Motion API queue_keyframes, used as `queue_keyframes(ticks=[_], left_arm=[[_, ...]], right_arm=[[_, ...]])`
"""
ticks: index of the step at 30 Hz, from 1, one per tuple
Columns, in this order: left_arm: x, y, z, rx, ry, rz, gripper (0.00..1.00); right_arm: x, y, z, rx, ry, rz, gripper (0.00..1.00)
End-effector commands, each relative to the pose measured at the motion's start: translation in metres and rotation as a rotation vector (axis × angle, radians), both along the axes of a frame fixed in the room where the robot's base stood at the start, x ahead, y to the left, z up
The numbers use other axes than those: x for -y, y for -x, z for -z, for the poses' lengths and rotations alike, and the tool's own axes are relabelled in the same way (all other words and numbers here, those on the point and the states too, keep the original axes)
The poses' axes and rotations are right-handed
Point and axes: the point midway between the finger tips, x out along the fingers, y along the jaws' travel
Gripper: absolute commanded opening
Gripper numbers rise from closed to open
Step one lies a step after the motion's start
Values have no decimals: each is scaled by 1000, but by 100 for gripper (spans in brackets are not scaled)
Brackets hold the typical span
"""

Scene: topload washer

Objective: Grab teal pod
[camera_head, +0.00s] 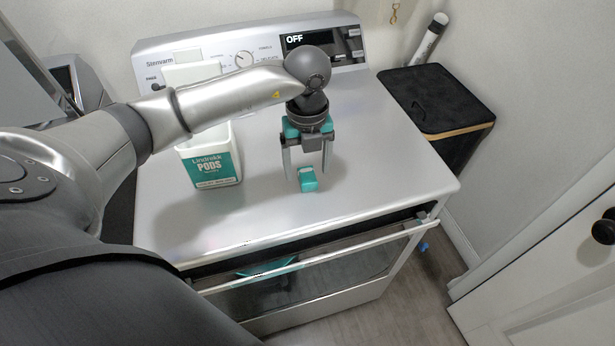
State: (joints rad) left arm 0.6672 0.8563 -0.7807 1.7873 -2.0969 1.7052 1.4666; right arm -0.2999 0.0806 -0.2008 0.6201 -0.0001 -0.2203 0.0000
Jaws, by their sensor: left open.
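The teal pod (308,180) is a small teal block with a pale top part, at the middle of the washer's top. My left gripper (306,175) points down over it, with its two fingers apart, one to the left of the pod and one to the right. I cannot tell whether the fingers touch the pod. The pods container (210,165), white with a teal label, stands open to the left of the gripper; my left arm hides part of it. My right gripper is not in view.
The washer (390,165) has a control panel (322,42) reading OFF along its back. Its top is clear to the right of the gripper. A black bin (435,98) stands beside it at the right. A white door (560,260) with a black knob is at far right.

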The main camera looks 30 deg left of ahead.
Motion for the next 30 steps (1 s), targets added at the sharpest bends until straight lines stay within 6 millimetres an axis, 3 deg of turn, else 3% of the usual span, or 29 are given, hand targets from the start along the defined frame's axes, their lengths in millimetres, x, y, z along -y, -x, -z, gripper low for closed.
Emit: queue_keyframes(ticks=[3,11,30], left_arm=[[0,0,13,-1,1,-1,80],[0,-1,16,2,1,0,80],[0,-1,15,2,1,0,9]], right_arm=[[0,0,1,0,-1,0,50],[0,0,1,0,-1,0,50],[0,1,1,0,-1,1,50]])
